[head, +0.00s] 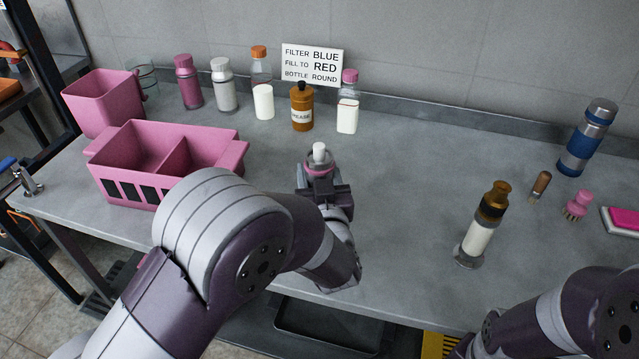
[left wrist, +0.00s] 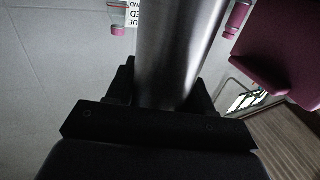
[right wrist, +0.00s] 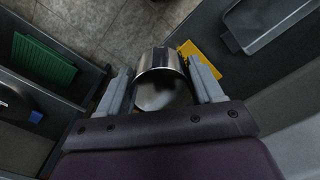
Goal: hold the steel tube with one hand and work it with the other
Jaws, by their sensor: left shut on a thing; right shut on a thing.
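My left gripper (head: 323,190) is shut on the steel tube (left wrist: 178,50), whose bare metal body fills the middle of the left wrist view. In the head view only the tube's upper end (head: 318,169) shows above the jaws, with a pink ring and a white piece sticking up from it. The rest is hidden by the gripper and arm. My right gripper (right wrist: 166,85) is shut on a short, hollow steel cap (right wrist: 158,62), held over the floor. In the head view the right arm is at the lower right, and its jaws are not visible there.
Pink bins (head: 170,132) stand at the left. Bottles and an amber jar (head: 302,108) line the back near a sign (head: 312,65). A brown-capped bottle (head: 483,225), blue-banded flask (head: 587,138) and brushes (head: 576,206) are at the right.

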